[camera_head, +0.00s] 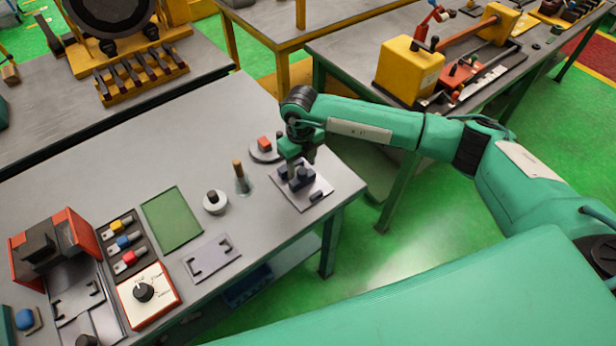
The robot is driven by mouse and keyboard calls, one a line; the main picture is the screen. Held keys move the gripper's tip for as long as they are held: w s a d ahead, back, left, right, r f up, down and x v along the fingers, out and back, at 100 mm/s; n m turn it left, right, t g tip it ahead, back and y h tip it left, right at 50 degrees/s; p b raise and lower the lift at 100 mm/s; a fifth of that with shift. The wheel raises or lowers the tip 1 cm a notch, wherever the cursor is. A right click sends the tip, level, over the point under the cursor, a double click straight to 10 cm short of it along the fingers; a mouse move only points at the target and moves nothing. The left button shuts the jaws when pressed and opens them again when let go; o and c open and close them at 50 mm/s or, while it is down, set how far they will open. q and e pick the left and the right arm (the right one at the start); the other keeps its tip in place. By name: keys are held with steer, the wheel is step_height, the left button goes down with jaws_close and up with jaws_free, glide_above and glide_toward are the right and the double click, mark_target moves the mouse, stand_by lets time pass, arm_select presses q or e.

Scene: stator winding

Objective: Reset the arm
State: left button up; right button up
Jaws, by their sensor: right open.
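My right arm comes in from the right across the gap between the tables. Its gripper (297,168) points down over the right end of the grey workbench (130,170). The gripper is open. It is just above or around a dark block on a light square plate (313,193); I cannot tell whether the fingers touch the block. My left gripper and arm are not in view.
A green mat (172,219), a dial box (148,296) and a red-sided machine (52,246) are farther left. A machine table stands behind right.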

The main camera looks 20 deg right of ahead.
steer(key=shift+r, duration=1.05)
steer(key=shift+w, duration=0.1)
